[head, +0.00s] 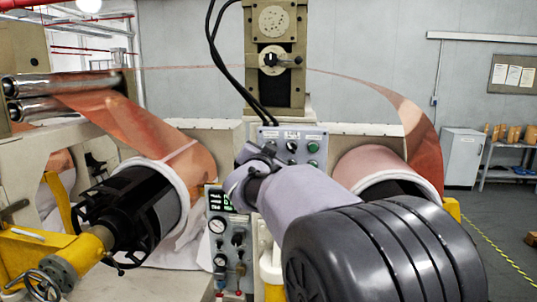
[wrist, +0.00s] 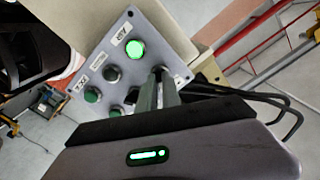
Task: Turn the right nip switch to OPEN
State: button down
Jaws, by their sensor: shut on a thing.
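The grey control panel (wrist: 165,50) fills the upper middle of the wrist view, turned at an angle, with a lit green button (wrist: 135,49) and several dark green buttons. My gripper (wrist: 160,78) is at the panel's right-hand part in that view, its fingers close together on a small control there. That control, which I take to be the nip switch knob, is hidden by the fingers, so its setting cannot be read.
A copper foil roll (head: 375,167) is right of the panel and a black roll core (head: 130,210) is left. A gauge panel (head: 228,245) stands below. Black cables (wrist: 290,110) run beside the gripper. Open floor lies to the far right.

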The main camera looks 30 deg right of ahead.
dwell(0.5)
jog(key=c, duration=1.5)
grip_release()
jog(key=shift+c, duration=0.2)
jog(key=shift+s, duration=0.1)
jog(key=v, duration=1.7)
jog(key=shift+s+a, duration=0.1)
jog(key=shift+a, duration=0.05)
